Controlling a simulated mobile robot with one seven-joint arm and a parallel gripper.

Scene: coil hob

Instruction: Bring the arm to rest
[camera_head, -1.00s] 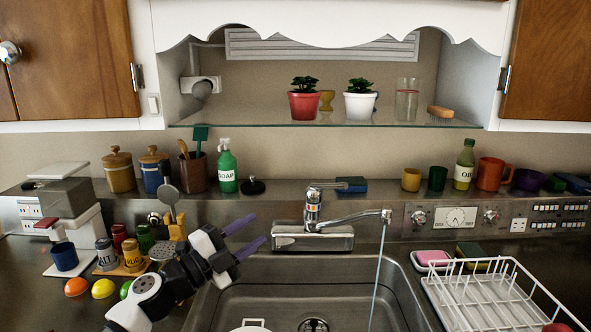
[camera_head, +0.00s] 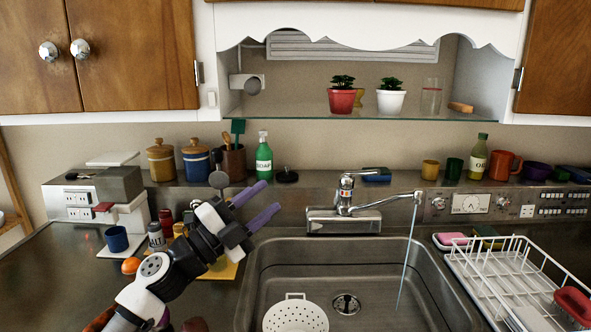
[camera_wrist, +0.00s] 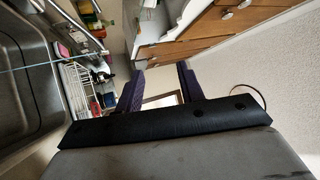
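My gripper (camera_head: 254,206) is raised over the counter, just left of the sink, with its two purple fingers pointing up and to the right. The fingers stand apart with nothing between them. In the wrist view the gripper (camera_wrist: 160,88) also shows both purple fingers with a clear gap, and cupboards and wall beyond. My arm runs down to the bottom left of the head view and hides part of the counter behind it.
The sink (camera_head: 385,290) holds a white colander (camera_head: 295,316); the tap (camera_head: 345,208) runs a thin stream. A white dish rack (camera_head: 500,275) stands right. A blue mug (camera_head: 116,239), salt shaker (camera_head: 156,236) and orange fruit (camera_head: 131,265) sit left. A soap bottle (camera_head: 264,160) is on the ledge.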

